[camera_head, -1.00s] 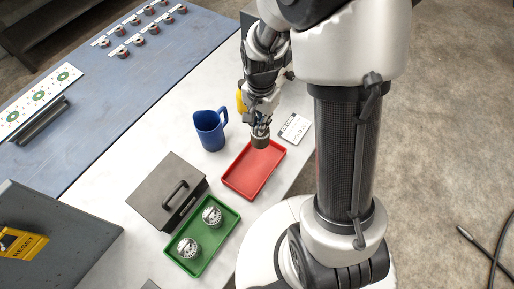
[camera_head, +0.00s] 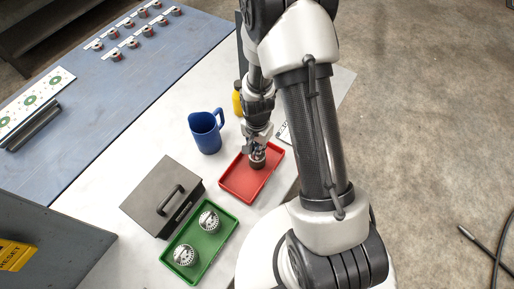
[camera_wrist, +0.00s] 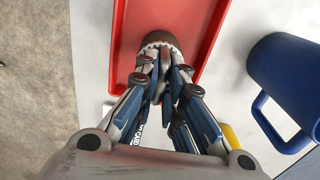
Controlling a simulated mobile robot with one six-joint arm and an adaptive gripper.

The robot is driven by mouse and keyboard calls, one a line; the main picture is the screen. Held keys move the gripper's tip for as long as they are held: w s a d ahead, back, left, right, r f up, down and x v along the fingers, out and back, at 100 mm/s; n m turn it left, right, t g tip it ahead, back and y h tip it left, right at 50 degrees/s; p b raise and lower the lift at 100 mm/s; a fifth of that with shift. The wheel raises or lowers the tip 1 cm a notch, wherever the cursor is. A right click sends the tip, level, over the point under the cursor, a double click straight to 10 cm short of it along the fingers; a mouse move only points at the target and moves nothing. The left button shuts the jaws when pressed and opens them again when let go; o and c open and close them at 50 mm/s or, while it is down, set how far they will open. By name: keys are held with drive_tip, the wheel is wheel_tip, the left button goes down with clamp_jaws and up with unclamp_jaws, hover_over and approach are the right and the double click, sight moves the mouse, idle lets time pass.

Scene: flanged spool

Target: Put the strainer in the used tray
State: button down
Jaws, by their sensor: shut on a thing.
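My gripper (camera_head: 257,152) is shut on the strainer (camera_head: 257,163), a small round piece with a dark brown face. In the wrist view the strainer (camera_wrist: 162,40) shows a pale toothed edge between the fingertips (camera_wrist: 160,75). The strainer is over the inside of the red tray (camera_head: 236,184), near its far part. The red tray (camera_wrist: 125,40) also shows beneath it in the wrist view. I cannot tell whether the strainer touches the tray floor. No label on the red tray is readable.
A green tray (camera_head: 222,237) holds two perforated metal pieces (camera_head: 208,221). A grey box with a handle (camera_head: 160,197) stands beside it. A blue jug (camera_head: 205,131) is left of the red tray. A white card (camera_head: 283,133) and a yellow object (camera_head: 237,103) are near my arm.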

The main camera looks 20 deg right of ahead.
drive_tip(key=shift+f, duration=0.15)
drive_tip(key=c, duration=1.7)
unclamp_jaws()
drive_tip(key=shift+r, duration=0.2)
